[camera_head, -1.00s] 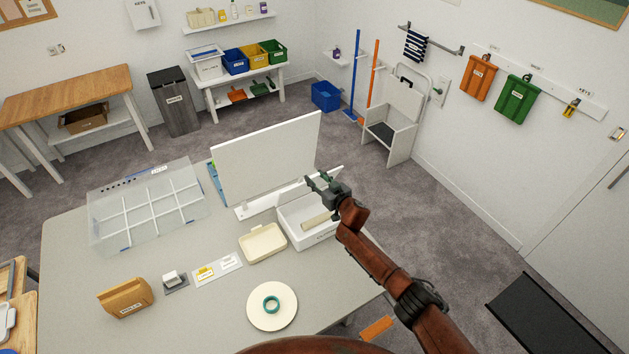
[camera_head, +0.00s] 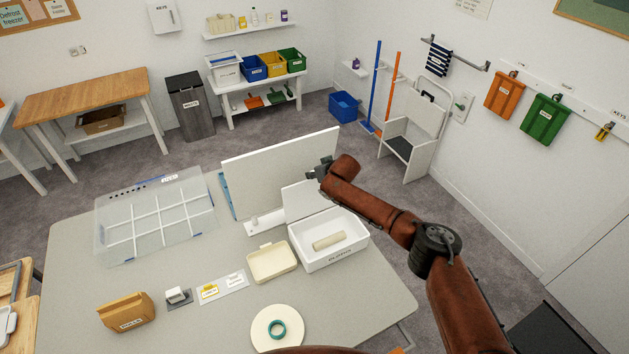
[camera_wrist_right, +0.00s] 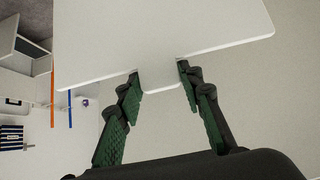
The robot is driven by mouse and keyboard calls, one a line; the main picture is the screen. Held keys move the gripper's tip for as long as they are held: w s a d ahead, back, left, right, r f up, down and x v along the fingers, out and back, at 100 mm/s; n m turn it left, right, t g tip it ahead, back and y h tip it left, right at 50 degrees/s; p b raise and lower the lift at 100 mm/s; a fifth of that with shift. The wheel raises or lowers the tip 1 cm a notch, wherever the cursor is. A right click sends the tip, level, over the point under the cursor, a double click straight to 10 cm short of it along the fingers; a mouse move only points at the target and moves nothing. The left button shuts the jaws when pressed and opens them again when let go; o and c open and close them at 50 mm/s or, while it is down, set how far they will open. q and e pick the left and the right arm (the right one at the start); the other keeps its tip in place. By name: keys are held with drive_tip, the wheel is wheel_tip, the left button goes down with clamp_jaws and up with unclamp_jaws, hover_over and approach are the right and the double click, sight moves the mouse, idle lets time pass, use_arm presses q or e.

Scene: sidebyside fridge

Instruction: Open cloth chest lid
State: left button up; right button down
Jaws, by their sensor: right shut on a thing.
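The cloth chest (camera_head: 347,257) is a white box with a label on its front, near the right edge of the grey table. Its white lid (camera_head: 301,203) stands raised at the back, so the inside shows, with a beige roll (camera_head: 329,241) in it. My right gripper (camera_head: 318,172) is at the top edge of the lid. In the right wrist view the fingers (camera_wrist_right: 159,82) are shut on a small tab at the edge of the white lid (camera_wrist_right: 165,35). My left gripper is not in view.
A tall white panel (camera_head: 260,165) stands just behind the lid. A cream tray (camera_head: 272,262) sits close left of the chest, and a clear divided case (camera_head: 125,240) is at the table's left. A white plate (camera_head: 262,330) with a green ring lies in front.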

drive_tip(key=shift+w+a+r+b, duration=0.1)
drive_tip(key=shift+w+r+b, duration=0.05)
drive_tip(key=shift+w+b, duration=0.15)
drive_tip(key=shift+w+a+r+b, duration=0.1)
drive_tip(key=shift+w+b, duration=0.05)
drive_tip(key=shift+w, duration=0.25)
drive_tip(key=shift+w+r, duration=0.1)
drive_tip(key=shift+w, duration=0.05)
drive_tip(key=shift+a+r, duration=0.1)
drive_tip(key=c, duration=1.7)
unclamp_jaws()
drive_tip(key=o, duration=0.3)
drive_tip(key=shift+o, duration=0.4)
drive_tip(key=shift+f, duration=0.25)
drive_tip(key=shift+s, duration=0.2)
drive_tip(key=v, duration=1.2)
drive_tip(key=shift+w+r, duration=0.15)
